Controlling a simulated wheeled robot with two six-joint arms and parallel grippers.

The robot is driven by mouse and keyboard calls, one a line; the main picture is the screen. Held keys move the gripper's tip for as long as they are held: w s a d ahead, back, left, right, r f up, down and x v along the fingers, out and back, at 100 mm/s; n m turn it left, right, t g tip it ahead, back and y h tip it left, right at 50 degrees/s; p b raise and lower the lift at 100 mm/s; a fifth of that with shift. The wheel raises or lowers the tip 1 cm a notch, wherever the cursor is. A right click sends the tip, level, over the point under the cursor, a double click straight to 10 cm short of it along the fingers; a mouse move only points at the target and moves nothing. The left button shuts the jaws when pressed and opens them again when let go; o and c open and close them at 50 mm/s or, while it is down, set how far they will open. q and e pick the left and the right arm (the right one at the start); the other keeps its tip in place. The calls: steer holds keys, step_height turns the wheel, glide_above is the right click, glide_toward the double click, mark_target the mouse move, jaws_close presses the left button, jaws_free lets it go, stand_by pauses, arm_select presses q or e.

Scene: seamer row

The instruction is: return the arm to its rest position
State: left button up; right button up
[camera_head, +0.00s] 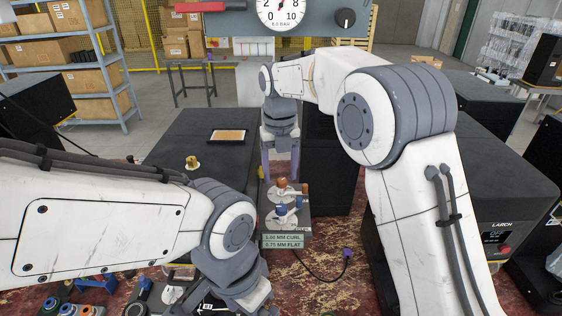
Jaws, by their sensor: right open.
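My right arm comes in from the right, bends at a large grey elbow joint and reaches to the middle of the view. Its gripper (280,168) points down, open, with two purplish fingers apart and nothing seen between them. It hangs above or behind a small fixture with an orange-brown knob (282,183) and a blue part (281,210); I cannot tell the exact gap. My left arm comes in from the left. Its gripper (252,299) is low at the bottom edge, partly cut off, and its fingers are not clear.
A label plate (283,241) reads "1.00 MM CURL, 0.75 MM FLAT". A pressure gauge (281,12) is on a grey panel above. A black bench (185,150) holds a framed tan pad (229,136) and a brass piece (192,162). A purple-ended cable (346,254) lies right of the fixture.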

steer(key=s+d+f+m+b, duration=0.2)
steer(key=s+f+m+b, duration=0.3)
steer(key=s+m, duration=0.5)
steer(key=s+d+f+m+b, duration=0.1)
steer(key=s+f+m+b, duration=0.5)
steer(key=s+m, duration=0.5)
steer(key=s+d+f+m+y+b, duration=0.1)
steer(key=s+d+f+m+b, duration=0.1)
steer(key=s+f+m+b, duration=0.4)
steer(key=s+f+m, duration=0.3)
steer(key=s+m, duration=0.1)
steer(key=s, duration=0.1)
steer(key=shift+d+f+m, duration=0.3)
steer(key=shift+m, duration=0.1)
